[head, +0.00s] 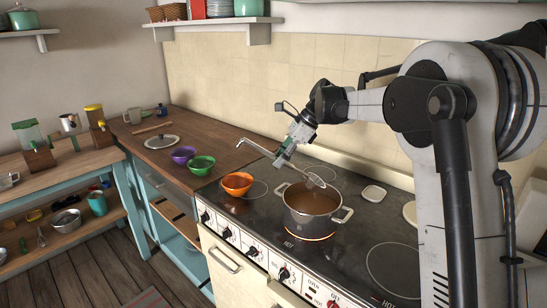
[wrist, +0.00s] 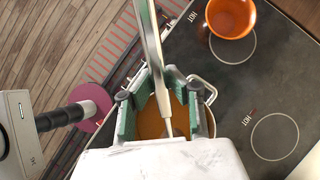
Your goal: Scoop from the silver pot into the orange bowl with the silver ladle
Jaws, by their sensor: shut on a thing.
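The silver pot (head: 312,222) stands on the black stove top and holds brown-orange liquid, which also shows in the wrist view (wrist: 150,125). My gripper (head: 284,158) is above and behind the pot, shut on the handle of the silver ladle (head: 256,148). The handle slants up to the left, and the ladle's head hangs over the pot's back rim, apparently above the liquid. In the wrist view the handle (wrist: 150,35) runs between the fingers; the ladle's head is mostly hidden there. The orange bowl (head: 237,184) stands upright left of the pot, and looks empty.
A green bowl (head: 202,165) and a purple bowl (head: 183,155) stand on the wooden counter at left, near a pot lid (head: 162,142). A small white dish (head: 374,193) lies right of the pot. The stove's front right is clear.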

